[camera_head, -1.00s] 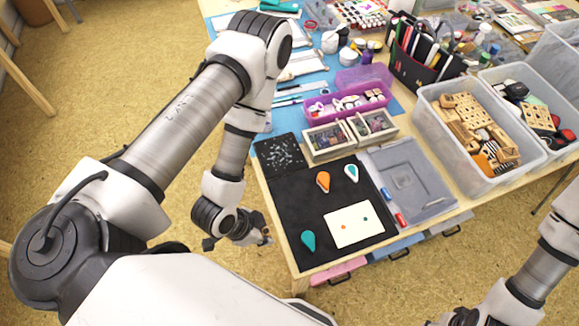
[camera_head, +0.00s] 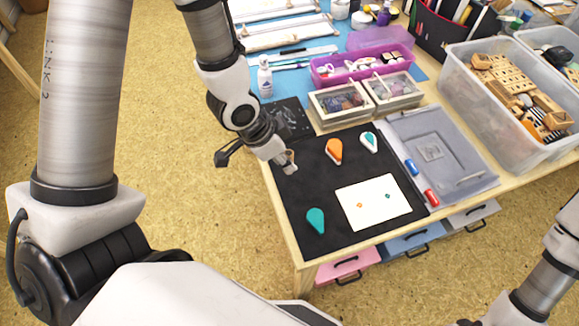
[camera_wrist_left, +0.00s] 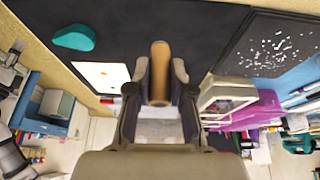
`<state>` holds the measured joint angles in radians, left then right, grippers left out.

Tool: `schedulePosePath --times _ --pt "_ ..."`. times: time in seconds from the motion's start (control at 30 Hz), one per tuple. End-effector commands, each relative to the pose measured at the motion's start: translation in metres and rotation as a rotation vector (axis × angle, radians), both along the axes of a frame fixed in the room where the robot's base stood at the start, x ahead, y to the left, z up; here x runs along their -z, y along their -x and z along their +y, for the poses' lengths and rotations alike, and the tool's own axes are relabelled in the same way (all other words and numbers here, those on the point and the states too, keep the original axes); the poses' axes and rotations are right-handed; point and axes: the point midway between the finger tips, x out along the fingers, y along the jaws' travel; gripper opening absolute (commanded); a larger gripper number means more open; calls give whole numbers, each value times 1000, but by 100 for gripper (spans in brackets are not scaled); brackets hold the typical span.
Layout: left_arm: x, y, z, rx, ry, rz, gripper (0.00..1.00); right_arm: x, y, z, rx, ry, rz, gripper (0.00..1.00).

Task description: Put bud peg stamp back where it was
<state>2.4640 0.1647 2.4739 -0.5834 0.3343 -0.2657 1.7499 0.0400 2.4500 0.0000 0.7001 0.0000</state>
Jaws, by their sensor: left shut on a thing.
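My left gripper (camera_head: 288,163) is shut on a small wooden peg stamp (camera_wrist_left: 160,72), held over the left edge of the black mat (camera_head: 300,193). In the left wrist view the peg stands between the two fingers, its rounded tan end showing; its stamp face and bud design cannot be made out. On the mat lie a teal drop-shaped inkpad (camera_head: 316,220), an orange one (camera_head: 334,150) and a white-and-teal one (camera_head: 369,142). A white card (camera_head: 373,202) there bears a small orange mark and a small green mark. My right gripper is not in view.
A dark speckled square (camera_head: 292,117) lies behind the mat, beside two divided boxes (camera_head: 341,100). A grey tray (camera_head: 440,150) stands right of the mat, with blue and red items at its edge. A clear bin (camera_head: 470,110) of wooden blocks is further right.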

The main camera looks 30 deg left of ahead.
Motion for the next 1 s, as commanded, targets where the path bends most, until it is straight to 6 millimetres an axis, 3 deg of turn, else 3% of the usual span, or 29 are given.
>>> schedulePosePath --times 0.03,0.07,0.1,0.2,0.47,0.8,0.83,0.87,0.9,1.0 --pt "9 -3 1 0 -5 -7 0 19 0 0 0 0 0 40" --pt "9 -4 2 -1 -9 -9 0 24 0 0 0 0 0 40" --pt "-3 -12 3 -1 -10 -5 0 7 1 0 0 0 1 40" --pt "-2 -25 5 0 -9 -3 0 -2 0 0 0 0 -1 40" --pt "37 -29 6 -2 -9 0 0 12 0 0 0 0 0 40" --pt "41 -29 6 -2 -9 -3 0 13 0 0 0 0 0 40" --pt "40 -29 6 -2 -9 -3 28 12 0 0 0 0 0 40" --pt "40 -29 6 -2 -9 -3 39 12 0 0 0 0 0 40" --pt "40 -29 6 -2 -9 -3 46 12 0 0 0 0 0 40" --pt "40 -29 6 -2 -9 -3 46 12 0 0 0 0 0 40"
